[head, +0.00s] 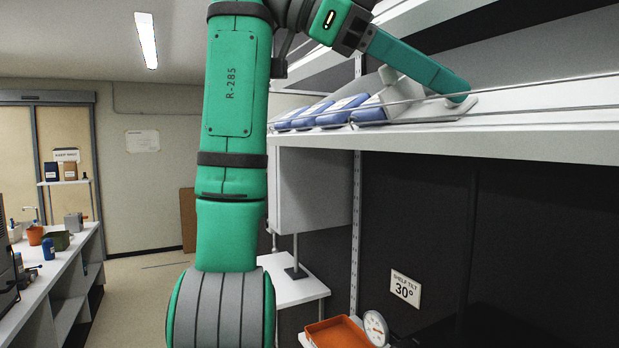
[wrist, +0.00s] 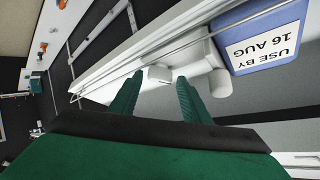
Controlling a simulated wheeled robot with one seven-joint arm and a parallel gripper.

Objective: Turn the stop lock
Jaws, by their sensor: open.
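My green gripper (head: 459,97) reaches over the tilted shelf at the upper right of the head view, its fingers pointing down to the right.
Several blue packs (head: 345,105) lie behind the wire rail on the white shelf (head: 560,138). One blue pack (wrist: 262,35), marked USE BY 16 AUG, is close to the right finger in the wrist view. Below are a "SHELF TILT 30°" sign (head: 405,289), a dial (head: 376,327) and an orange tray (head: 338,333).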

